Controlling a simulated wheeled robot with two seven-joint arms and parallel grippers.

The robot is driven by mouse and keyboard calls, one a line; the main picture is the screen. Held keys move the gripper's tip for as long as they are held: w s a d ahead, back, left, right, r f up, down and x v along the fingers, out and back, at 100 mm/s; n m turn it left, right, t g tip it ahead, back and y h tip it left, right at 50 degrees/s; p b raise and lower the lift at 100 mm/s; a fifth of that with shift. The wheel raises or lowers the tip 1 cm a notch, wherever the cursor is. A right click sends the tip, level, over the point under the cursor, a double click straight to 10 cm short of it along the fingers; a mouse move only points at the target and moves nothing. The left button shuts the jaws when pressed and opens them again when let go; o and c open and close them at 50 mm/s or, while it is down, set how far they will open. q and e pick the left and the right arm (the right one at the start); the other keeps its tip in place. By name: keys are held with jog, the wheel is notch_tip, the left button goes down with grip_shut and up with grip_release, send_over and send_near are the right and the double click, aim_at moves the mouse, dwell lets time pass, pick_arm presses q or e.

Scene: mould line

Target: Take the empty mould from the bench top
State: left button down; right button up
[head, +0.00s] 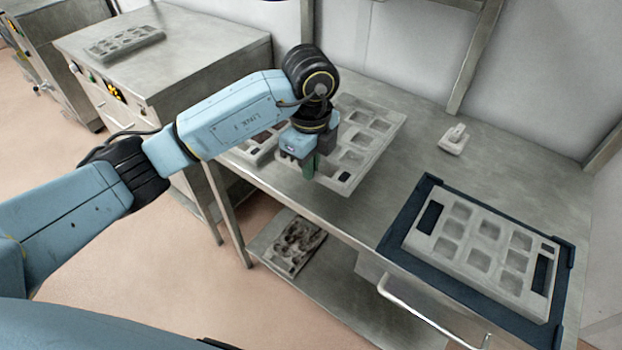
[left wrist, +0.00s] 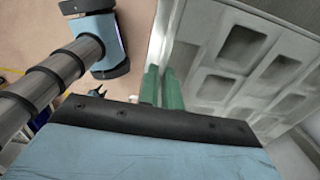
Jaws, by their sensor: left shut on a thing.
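A grey mould (head: 376,122) with rows of empty cavities is at the bench top's front edge, partly hidden by my left arm. My left gripper (head: 311,168) is at its near edge, with the green fingers pointing down. In the left wrist view, the green fingers (left wrist: 162,88) are close together at the rim of the mould (left wrist: 240,48), and the gripper is shut on it. Whether the mould is clear of the bench top (head: 408,172) I cannot tell. My right gripper does not show.
Another grey mould (head: 262,143) shows behind my arm. A mould (head: 451,248) sits in a navy tray (head: 412,213) at right. A small pale object (head: 453,140) lies behind. A dark-stained mould (head: 290,244) is on the lower shelf, another (head: 125,42) on the left cabinet.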

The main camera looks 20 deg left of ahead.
pick_arm(q)
notch_tip(320, 180, up, 3)
jog(key=shift+r+p, duration=0.1)
jog(key=shift+p, duration=0.5)
jog(key=shift+r+p, duration=1.1)
jog(key=shift+r, duration=0.15)
jog(key=shift+f, duration=0.1)
